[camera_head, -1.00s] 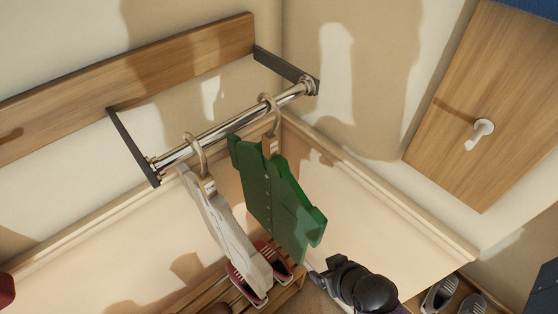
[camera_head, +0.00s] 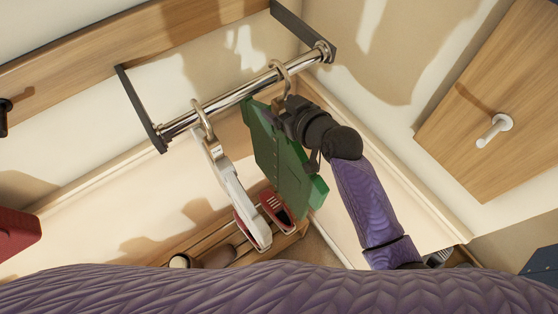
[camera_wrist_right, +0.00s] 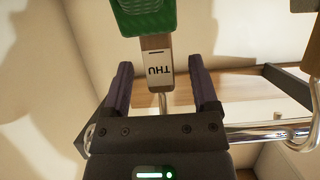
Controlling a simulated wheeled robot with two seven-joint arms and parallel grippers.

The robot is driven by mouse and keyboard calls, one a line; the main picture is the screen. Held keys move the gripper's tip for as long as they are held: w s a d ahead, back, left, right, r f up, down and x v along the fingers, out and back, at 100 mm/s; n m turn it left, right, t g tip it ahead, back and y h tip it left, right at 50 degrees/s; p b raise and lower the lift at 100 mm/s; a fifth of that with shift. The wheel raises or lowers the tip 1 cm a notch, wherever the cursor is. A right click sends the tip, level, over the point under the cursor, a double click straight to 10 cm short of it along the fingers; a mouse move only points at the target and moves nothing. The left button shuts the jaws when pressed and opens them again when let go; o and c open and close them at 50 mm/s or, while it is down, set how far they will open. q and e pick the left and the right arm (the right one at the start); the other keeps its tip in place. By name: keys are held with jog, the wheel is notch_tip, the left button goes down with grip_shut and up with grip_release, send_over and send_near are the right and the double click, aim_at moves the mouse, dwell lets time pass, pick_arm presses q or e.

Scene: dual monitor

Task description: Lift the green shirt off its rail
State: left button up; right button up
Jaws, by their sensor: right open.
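The green shirt (camera_head: 283,160) is a flat green shape hanging by its metal hook (camera_head: 280,75) from the chrome rail (camera_head: 245,92). In the right wrist view the shirt (camera_wrist_right: 143,14) shows at the top, and below it a wooden neck block with a tag reading THU (camera_wrist_right: 157,66). My right gripper (camera_head: 279,114) is at the top of the shirt, just under the rail. Its two fingers are open, one on each side of the neck block, with visible gaps. It hides part of the shirt's upper right. My left gripper is not in view.
A white shirt (camera_head: 228,182) hangs on the rail to the left of the green one. Dark brackets (camera_head: 138,108) hold the rail to a wooden wall board. Red shoes (camera_head: 277,207) sit on a slatted rack below. A wooden panel with a white handle (camera_head: 494,130) is at right.

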jog(key=shift+s, duration=0.1)
jog(key=shift+c, duration=0.2)
grip_shut()
dwell(1.1)
